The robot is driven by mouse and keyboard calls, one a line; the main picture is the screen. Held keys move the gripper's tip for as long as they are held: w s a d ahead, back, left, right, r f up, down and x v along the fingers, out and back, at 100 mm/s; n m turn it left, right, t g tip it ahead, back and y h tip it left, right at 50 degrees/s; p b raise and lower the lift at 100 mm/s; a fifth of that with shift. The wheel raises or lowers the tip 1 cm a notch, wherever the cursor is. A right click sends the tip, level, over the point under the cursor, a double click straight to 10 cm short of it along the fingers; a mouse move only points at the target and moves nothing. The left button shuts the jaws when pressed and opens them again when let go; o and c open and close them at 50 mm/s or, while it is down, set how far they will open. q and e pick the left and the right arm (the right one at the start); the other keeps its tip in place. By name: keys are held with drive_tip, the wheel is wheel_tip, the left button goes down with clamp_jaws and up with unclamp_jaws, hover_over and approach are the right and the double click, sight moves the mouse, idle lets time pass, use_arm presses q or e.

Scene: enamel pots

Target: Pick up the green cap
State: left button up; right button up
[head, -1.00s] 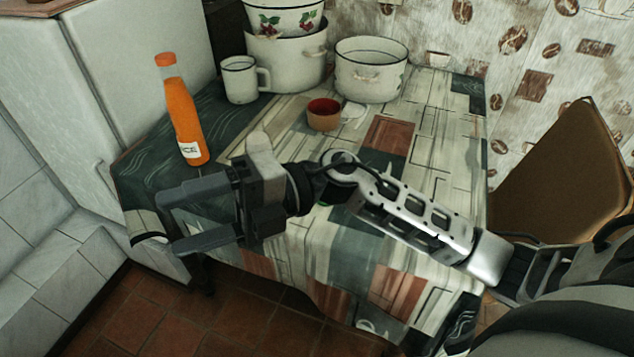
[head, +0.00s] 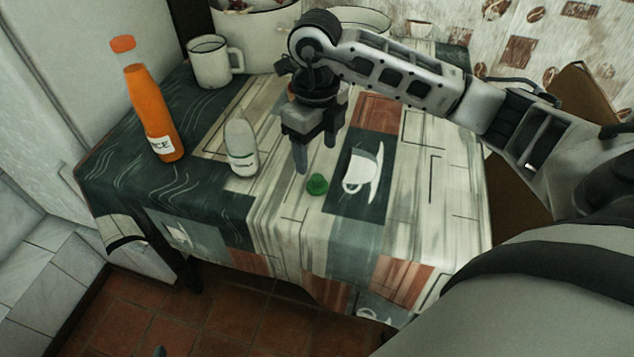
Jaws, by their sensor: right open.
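The green cap (head: 317,184) is small and round and lies on the patterned tablecloth, near the middle of the head view. My right gripper (head: 316,160) points down just above and behind the cap, with its two fingers apart and nothing between them. The fingers do not appear to touch the cap. At the lower left edge a tiny dark tip shows, too little to identify. My left gripper is not in view.
A white bottle (head: 241,145) stands left of the cap, near the gripper. An orange juice bottle (head: 152,110) and a white mug (head: 213,62) stand farther left. Enamel pots (head: 257,38) are at the back. The table (head: 430,215) is clear right of the cap.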

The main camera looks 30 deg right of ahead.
sight(317, 177)
drive_tip(key=f, duration=0.7)
drive_tip(key=shift+s+f, duration=0.15)
drive_tip(key=shift+s, duration=0.1)
drive_tip(key=c, duration=1.1)
